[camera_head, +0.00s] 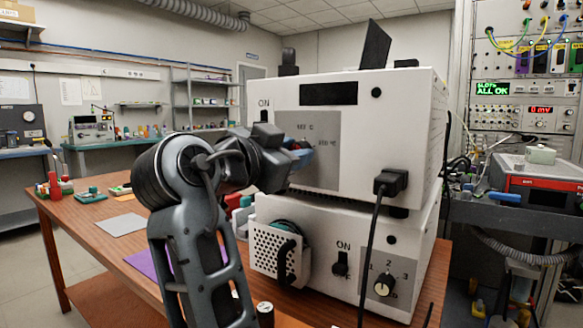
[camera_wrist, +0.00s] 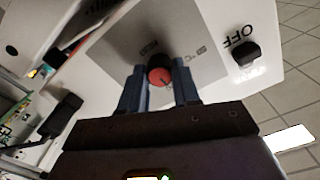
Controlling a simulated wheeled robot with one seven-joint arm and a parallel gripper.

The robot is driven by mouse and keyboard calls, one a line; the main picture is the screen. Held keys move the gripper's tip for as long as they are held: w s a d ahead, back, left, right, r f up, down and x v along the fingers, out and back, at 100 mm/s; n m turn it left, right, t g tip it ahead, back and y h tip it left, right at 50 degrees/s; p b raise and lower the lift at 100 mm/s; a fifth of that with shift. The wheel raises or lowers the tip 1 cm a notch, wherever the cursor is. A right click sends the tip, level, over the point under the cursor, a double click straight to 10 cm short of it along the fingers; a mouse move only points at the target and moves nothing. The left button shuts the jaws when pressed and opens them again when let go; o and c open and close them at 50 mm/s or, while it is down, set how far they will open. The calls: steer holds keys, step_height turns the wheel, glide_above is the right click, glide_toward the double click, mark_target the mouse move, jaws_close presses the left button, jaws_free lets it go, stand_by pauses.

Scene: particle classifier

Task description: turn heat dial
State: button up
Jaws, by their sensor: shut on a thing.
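The heat dial (camera_wrist: 160,72) is a round black knob with a red face on the grey panel of the upper white box. In the wrist view it sits between the two blue fingers of my gripper (camera_wrist: 160,84), which is shut on it. In the head view my gripper (camera_head: 303,158) reaches the grey panel (camera_head: 322,130) on the front of the upper box (camera_head: 385,130), and it hides the dial. The printing beside the dial is too small and partly covered to read.
A black switch (camera_wrist: 246,54) marked OFF is beside the panel. A black plug (camera_head: 391,182) with a hanging cable is on the upper box's front. The lower box has a switch (camera_head: 340,265), a numbered knob (camera_head: 384,286) and a perforated part (camera_head: 273,252). The table (camera_head: 95,225) is partly clear at left.

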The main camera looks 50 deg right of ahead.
stand_by(0.4)
steer(key=o, duration=1.1)
steer(key=shift+c, duration=0.2)
steer(key=a, duration=0.8)
steer(key=shift+s, duration=0.15)
